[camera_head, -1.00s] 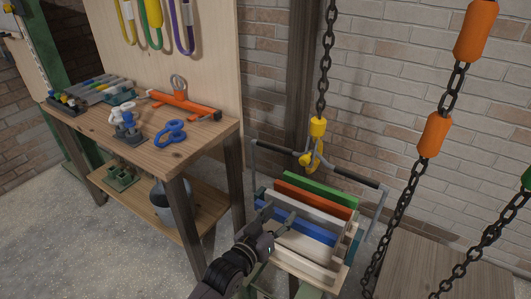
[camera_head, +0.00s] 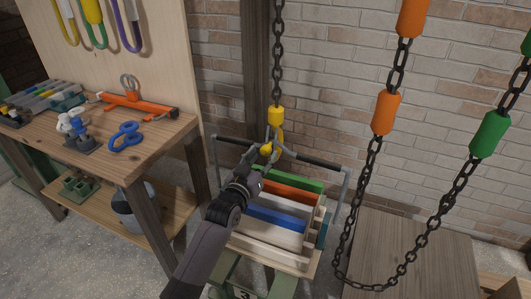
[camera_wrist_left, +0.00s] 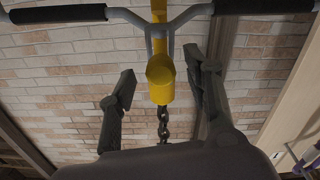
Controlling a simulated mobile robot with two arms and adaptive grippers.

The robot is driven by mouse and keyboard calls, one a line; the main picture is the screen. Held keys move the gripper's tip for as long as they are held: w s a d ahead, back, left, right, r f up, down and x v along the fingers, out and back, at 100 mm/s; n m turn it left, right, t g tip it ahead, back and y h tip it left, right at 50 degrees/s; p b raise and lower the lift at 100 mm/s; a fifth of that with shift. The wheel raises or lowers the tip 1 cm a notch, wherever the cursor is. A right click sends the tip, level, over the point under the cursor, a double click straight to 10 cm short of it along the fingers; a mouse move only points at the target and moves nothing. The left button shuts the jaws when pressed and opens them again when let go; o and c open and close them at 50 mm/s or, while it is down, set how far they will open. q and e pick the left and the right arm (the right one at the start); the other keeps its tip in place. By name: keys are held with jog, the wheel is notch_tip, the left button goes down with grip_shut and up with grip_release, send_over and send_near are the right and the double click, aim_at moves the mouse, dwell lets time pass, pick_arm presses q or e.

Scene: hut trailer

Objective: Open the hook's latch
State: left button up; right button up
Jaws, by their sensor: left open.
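The yellow hook (camera_head: 276,115) hangs from a dark chain, above a grey frame with black-gripped bars. Its lower part is partly hidden by my left gripper (camera_head: 262,152) in the head view. The hook also shows in the left wrist view (camera_wrist_left: 160,78), its yellow body with the chain running down in the picture. My left gripper (camera_wrist_left: 160,72) is open there, one finger on each side of the yellow body, with visible gaps. The latch cannot be made out clearly. My right gripper is not in view.
The hanging frame (camera_head: 340,190) carries a tray of coloured boards (camera_head: 275,216). A wooden workbench (camera_head: 150,150) with tools stands left. Chains with orange (camera_head: 385,112) and green sleeves (camera_head: 490,134) hang on the right. A brick wall is behind.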

aim_at(269, 144)
pick_arm(q)
jog(key=shift+x, duration=1.5)
jog(key=shift+c, duration=0.5)
grip_shut()
